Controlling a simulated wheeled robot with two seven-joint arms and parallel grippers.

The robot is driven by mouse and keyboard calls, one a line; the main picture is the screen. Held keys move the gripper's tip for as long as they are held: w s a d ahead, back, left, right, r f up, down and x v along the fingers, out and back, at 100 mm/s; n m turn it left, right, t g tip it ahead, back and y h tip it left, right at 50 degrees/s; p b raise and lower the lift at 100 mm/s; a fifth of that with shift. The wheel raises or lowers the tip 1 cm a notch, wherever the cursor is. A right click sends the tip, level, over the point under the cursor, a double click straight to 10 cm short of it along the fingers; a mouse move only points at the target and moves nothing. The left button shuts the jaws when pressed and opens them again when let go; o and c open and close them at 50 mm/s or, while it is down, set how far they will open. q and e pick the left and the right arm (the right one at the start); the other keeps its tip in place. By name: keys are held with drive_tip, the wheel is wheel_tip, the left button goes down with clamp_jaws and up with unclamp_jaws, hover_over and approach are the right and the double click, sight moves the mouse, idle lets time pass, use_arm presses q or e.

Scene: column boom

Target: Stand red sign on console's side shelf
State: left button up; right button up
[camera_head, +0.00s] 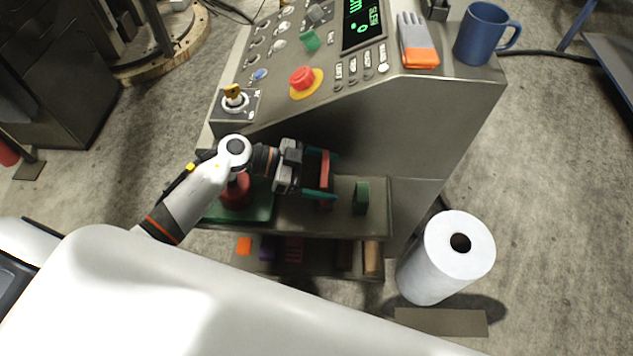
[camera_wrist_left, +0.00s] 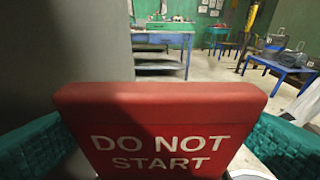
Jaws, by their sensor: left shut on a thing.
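The red sign (camera_wrist_left: 160,120), lettered "DO NOT START", fills the lower middle of the left wrist view, upright between the two green fingers. In the head view the sign (camera_head: 325,170) is a thin red upright edge between the fingertips. My left gripper (camera_head: 322,176) is shut on it, over the console's side shelf (camera_head: 290,212). Whether the sign's foot touches the shelf cannot be told. The console (camera_head: 400,125) rises just behind the gripper. My right gripper is not in view.
A green block (camera_head: 361,197) stands on the shelf right of the sign. A red round object (camera_head: 236,192) sits on a green base at the left. A lower shelf holds several small items. A white paper roll (camera_head: 440,262) stands on the floor at right.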

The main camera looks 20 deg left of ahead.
use_arm(q)
wheel_tip(320, 180, down, 4)
drive_tip(key=shift+f, duration=0.3)
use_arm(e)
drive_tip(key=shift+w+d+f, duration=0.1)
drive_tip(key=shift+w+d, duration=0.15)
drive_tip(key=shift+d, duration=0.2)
use_arm(q)
drive_tip(key=shift+f, duration=0.15)
drive_tip(key=o, duration=0.9)
